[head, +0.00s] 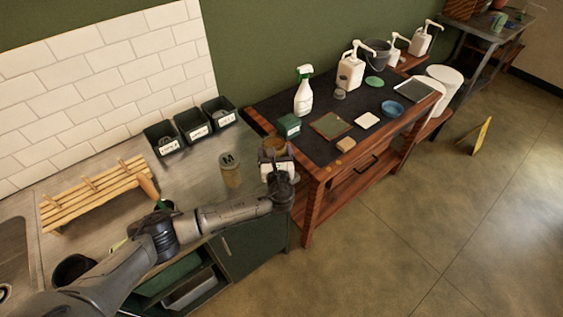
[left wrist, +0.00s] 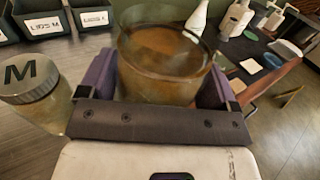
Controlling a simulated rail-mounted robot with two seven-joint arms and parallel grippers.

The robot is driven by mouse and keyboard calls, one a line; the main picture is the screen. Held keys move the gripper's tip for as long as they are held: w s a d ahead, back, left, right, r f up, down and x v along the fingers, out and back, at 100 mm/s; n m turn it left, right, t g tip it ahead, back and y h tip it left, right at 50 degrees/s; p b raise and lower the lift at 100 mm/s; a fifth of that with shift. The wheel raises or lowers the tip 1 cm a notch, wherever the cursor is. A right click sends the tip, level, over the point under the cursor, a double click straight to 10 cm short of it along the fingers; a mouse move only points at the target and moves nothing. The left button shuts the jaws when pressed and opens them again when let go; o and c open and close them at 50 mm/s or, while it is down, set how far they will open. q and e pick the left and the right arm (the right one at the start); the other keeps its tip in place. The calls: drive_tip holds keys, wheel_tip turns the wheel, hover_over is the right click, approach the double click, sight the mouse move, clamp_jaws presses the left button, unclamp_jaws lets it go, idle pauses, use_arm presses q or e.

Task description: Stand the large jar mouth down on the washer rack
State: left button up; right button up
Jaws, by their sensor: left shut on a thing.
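My left gripper (head: 275,166) is shut on a large amber glass jar (head: 273,143) at the right end of the counter. In the left wrist view the jar (left wrist: 165,60) sits between the purple finger pads of the gripper (left wrist: 162,85), with its wide open mouth upward. I cannot tell whether its base touches the counter. A slatted wooden rack (head: 97,192), possibly the washer rack, lies at the counter's left. My right gripper is not in view.
A lidded jar marked M (head: 230,170) stands left of the held jar, also in the left wrist view (left wrist: 32,90). Labelled dark bins (head: 192,124) line the wall. A dark-topped wooden table (head: 290,110) with bottles adjoins at right. Trays (head: 170,275) sit below the counter.

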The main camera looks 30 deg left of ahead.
use_arm(q)
drive_tip(key=w+a+b, duration=0.3)
drive_tip(key=a+b, duration=0.2)
drive_tip(key=a, duration=0.2)
drive_tip(key=shift+a+f+b, duration=0.2)
drive_tip(key=shift+f+b, duration=0.5)
drive_tip(key=shift+f, duration=0.85)
drive_tip(key=shift+a+f+b, duration=0.2)
drive_tip(key=shift+f+b, duration=0.5)
drive_tip(key=shift+f, duration=0.8)
drive_tip(key=o, duration=0.9)
drive_tip(key=shift+s+f, duration=0.1)
drive_tip(key=v, duration=1.3)
drive_tip(key=shift+s+d+p, duration=0.25)
drive_tip(key=shift+s+p, duration=0.05)
drive_tip(key=shift+p, duration=0.1)
